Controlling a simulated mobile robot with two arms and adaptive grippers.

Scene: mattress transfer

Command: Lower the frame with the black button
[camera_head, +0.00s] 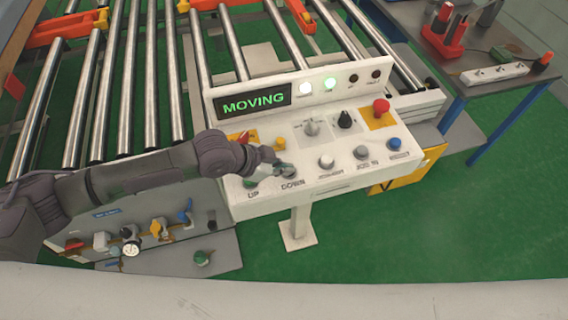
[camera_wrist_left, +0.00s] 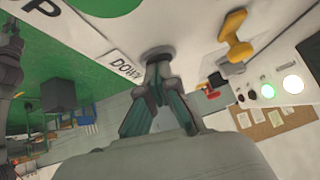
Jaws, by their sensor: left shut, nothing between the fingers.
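The white control panel (camera_head: 330,150) carries several buttons, with printed labels UP and DOWN along its near left edge. My left gripper (camera_head: 281,168) is shut, with its fingertips at the DOWN position. In the left wrist view the closed fingertips (camera_wrist_left: 157,62) meet a dark round button (camera_wrist_left: 157,50) beside the DOWN label (camera_wrist_left: 125,67); the fingers partly hide it. The panel's display (camera_head: 254,102) reads MOVING in green, and white and green lamps are lit beside it. The roller frame (camera_head: 131,80) lies behind the panel. My right gripper is not in view.
A red mushroom button (camera_head: 381,106) sits on a yellow plate at the panel's right. Grey, white and blue buttons line the near edge. A lower panel (camera_head: 150,245) with several switches is below my arm. A side table (camera_head: 470,50) with tools stands at the right.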

